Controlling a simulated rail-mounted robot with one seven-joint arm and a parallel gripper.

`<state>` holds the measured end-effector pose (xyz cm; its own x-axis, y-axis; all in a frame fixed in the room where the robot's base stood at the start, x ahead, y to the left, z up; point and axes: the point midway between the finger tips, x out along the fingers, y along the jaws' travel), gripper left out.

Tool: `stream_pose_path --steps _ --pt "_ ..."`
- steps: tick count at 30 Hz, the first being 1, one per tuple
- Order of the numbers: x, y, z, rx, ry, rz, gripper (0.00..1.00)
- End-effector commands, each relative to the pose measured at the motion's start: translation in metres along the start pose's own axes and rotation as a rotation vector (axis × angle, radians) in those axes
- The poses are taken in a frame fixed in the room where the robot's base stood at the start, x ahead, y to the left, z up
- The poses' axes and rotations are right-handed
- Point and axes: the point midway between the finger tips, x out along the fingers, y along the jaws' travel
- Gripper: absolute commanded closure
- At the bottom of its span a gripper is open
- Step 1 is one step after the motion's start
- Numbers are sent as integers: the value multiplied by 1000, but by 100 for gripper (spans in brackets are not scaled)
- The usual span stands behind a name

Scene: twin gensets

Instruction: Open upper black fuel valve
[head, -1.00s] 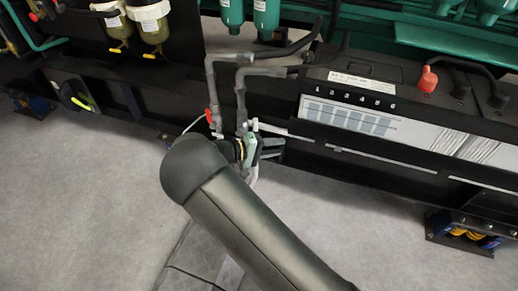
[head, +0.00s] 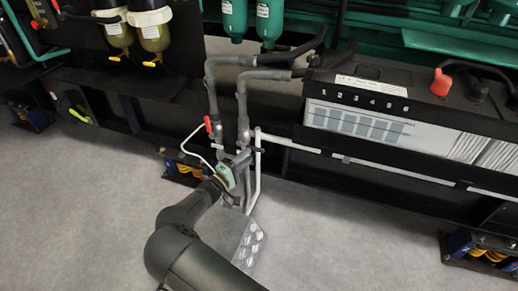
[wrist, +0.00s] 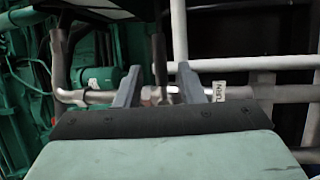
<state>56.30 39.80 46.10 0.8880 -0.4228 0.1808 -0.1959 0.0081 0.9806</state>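Two grey hoses come down to the fuel valves in the head view. One valve has a red handle (head: 208,124). A small black handle (head: 258,152) shows just right of my gripper (head: 243,158). In the wrist view, my gripper (wrist: 160,88) is open, its two grey fingers apart on either side of a dark upright lever (wrist: 158,62) and a metal fitting on a horizontal pipe. The lever seems to be a black valve's handle; I cannot tell whether the fingers touch it. A white label (wrist: 219,92), partly readable as "TURN", sits right of the right finger.
White pipes (head: 257,175) run just right of my gripper. A dark frame rail (head: 285,160) lies behind. A battery box with a red terminal cap (head: 441,81) is at the right. Grey floor (head: 350,235) is clear in front.

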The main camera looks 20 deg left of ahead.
Motion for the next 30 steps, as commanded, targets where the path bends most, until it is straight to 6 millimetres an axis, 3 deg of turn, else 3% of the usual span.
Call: stream_pose_path --steps 3,10,23,27,30 --pt "26 -3 1 0 -3 0 64" --pt "61 -2 0 2 -2 0 64" --pt "72 0 0 0 1 0 64" --pt "72 0 0 0 0 0 98" --pt "72 0 0 0 0 0 100"
